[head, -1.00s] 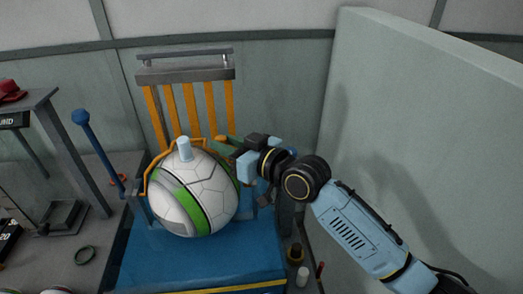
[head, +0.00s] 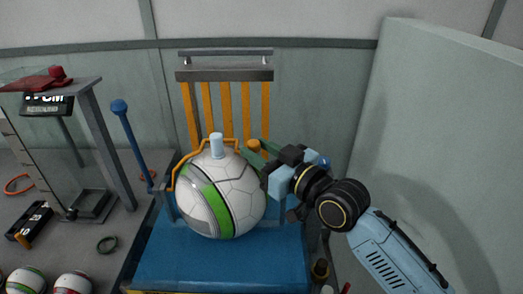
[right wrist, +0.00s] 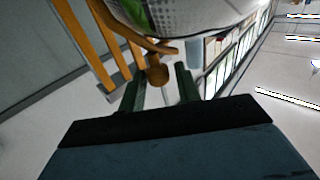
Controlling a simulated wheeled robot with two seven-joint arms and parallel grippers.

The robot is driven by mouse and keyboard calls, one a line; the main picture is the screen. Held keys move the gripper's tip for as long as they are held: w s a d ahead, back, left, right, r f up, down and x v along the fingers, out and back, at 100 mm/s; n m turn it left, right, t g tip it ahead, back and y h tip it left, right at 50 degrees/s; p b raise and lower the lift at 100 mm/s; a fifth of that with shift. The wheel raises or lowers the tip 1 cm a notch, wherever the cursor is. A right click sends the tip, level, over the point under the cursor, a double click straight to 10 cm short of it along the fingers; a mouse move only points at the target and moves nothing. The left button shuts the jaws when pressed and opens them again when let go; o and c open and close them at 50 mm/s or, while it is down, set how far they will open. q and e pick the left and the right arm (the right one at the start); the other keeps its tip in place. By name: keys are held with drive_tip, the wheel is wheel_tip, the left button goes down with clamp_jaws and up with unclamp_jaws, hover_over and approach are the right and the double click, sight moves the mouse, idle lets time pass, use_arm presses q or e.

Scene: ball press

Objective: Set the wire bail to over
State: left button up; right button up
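The white and green ball (head: 222,200) sits on the blue block, with a pale blue stub (head: 216,146) at its top. The orange wire bail (head: 186,163) rises at the ball's left side and runs behind the stub across the top. Its rounded orange knob (head: 253,145) is at the upper right. My right gripper (head: 256,160) is beside the knob. In the right wrist view, the bail's knob (right wrist: 157,76) lies between and just beyond the open green fingers (right wrist: 158,92); I see no contact. My left gripper is not in view.
The blue block (head: 210,260) carries an upright frame of orange slats (head: 226,105) behind the ball. A blue-knobbed lever (head: 130,140) stands left of it. A pale panel (head: 455,140) bounds the right side. A grey stand (head: 105,140) is at left.

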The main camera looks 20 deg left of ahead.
drive_tip(key=shift+o, duration=1.1)
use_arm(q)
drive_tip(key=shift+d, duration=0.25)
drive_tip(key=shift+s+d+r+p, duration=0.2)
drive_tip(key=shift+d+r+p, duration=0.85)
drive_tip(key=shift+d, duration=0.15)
use_arm(e)
wheel_tip(320, 180, up, 10)
